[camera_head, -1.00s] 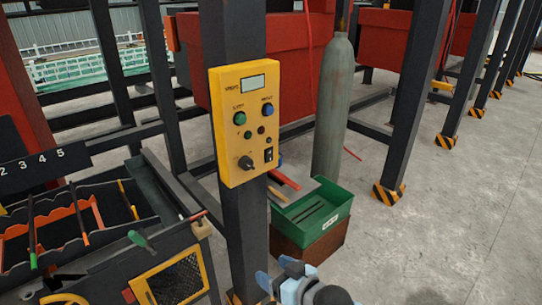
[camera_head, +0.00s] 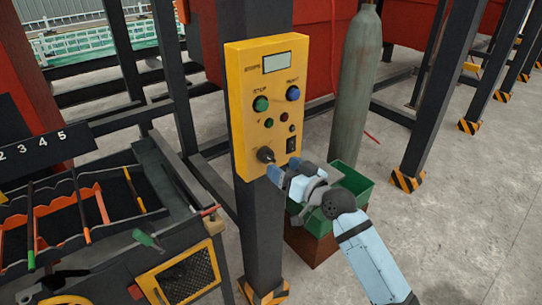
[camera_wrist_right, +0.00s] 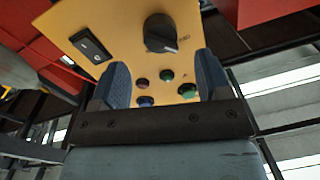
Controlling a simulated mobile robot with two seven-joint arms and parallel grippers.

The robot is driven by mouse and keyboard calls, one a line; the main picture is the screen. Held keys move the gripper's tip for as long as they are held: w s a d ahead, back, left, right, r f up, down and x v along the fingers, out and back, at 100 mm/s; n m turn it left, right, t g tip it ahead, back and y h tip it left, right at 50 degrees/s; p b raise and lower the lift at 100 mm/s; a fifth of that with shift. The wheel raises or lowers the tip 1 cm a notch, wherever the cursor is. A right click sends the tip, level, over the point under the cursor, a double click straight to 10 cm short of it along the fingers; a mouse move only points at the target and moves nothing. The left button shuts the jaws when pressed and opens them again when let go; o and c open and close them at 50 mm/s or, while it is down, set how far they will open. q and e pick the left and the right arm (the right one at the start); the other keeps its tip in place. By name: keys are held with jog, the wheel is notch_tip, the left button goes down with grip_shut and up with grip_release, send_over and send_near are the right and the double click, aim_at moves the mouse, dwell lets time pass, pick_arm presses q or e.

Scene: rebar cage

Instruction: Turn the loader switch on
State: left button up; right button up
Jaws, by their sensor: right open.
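A yellow control panel (camera_head: 241,105) is fixed to a dark post. It has a small display, a green and a blue button, smaller buttons, a black rotary knob (camera_head: 266,155) at the lower left and a black rocker switch (camera_head: 291,144) at the lower right. I cannot tell which one is the loader switch. My right gripper (camera_head: 278,174) is just below and in front of the knob. In the right wrist view the panel appears upside down. The open, empty fingers (camera_wrist_right: 162,82) point at it, with the knob (camera_wrist_right: 160,32) and rocker (camera_wrist_right: 90,45) beyond them. Contact is not clear.
A tool cart (camera_head: 150,245) with dividers and a green-handled tool stands at the left. A green bin (camera_head: 352,184) on a brown box is behind my right arm. A grey gas cylinder (camera_head: 357,90) stands behind it. Open floor lies to the right.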

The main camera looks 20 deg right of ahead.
aim_at(272, 159)
jog(key=x, duration=0.5)
jog(key=shift+w+a, duration=0.1)
jog(key=shift+w, duration=0.2)
jog(key=c, duration=0.9)
